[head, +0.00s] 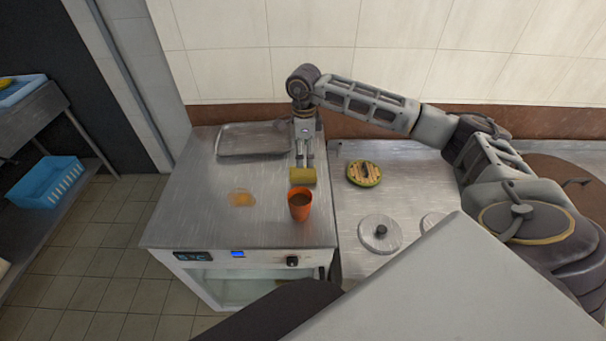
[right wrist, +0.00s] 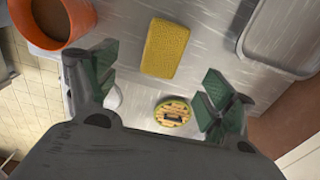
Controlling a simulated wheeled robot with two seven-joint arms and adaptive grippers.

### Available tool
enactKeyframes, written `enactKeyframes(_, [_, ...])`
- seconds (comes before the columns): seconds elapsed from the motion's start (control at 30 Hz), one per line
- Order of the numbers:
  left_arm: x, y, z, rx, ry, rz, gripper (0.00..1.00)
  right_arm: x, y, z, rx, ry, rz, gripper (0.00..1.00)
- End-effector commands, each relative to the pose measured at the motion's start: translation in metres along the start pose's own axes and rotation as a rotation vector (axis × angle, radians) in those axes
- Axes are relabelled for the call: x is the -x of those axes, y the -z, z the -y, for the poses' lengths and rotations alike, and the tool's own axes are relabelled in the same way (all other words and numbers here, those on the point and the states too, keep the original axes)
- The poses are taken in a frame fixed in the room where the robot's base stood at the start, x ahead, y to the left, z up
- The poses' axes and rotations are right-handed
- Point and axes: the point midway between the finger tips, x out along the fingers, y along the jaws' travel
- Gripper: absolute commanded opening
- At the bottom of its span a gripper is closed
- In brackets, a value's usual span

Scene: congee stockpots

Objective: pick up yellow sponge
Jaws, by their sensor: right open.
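The yellow sponge (head: 302,176) lies on the steel counter just behind an orange cup. In the right wrist view the sponge (right wrist: 165,48) is a bright yellow block, ahead of the fingers and roughly between them. My right gripper (head: 305,160) points down at the sponge's far side, its fingertips very close to it in the head view. The green-padded fingers are spread apart with nothing between them; I cannot tell whether they touch the sponge. My left gripper is not in view.
The orange cup (head: 299,205) with brown contents stands close in front of the sponge. A metal tray (head: 252,152) lies behind left. An orange-brown patch (head: 241,198) is on the counter. A round green-and-yellow item (head: 364,174) and a steel lid (head: 380,235) are to the right.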

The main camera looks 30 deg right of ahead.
Motion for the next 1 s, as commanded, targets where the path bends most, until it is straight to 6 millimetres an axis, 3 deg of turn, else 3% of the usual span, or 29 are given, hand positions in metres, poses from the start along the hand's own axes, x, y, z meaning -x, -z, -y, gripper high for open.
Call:
enactKeyframes(0.3, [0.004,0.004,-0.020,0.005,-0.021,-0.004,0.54,-0.037,0.000,0.000,0.000,-0.001,0.000,0.83])
enactKeyframes(0.83, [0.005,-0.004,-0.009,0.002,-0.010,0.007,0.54,-0.045,-0.001,0.000,0.001,-0.001,0.000,0.83])
enactKeyframes(1.0, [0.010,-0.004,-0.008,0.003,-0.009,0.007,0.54,-0.056,-0.002,0.002,0.002,-0.002,0.000,0.83])
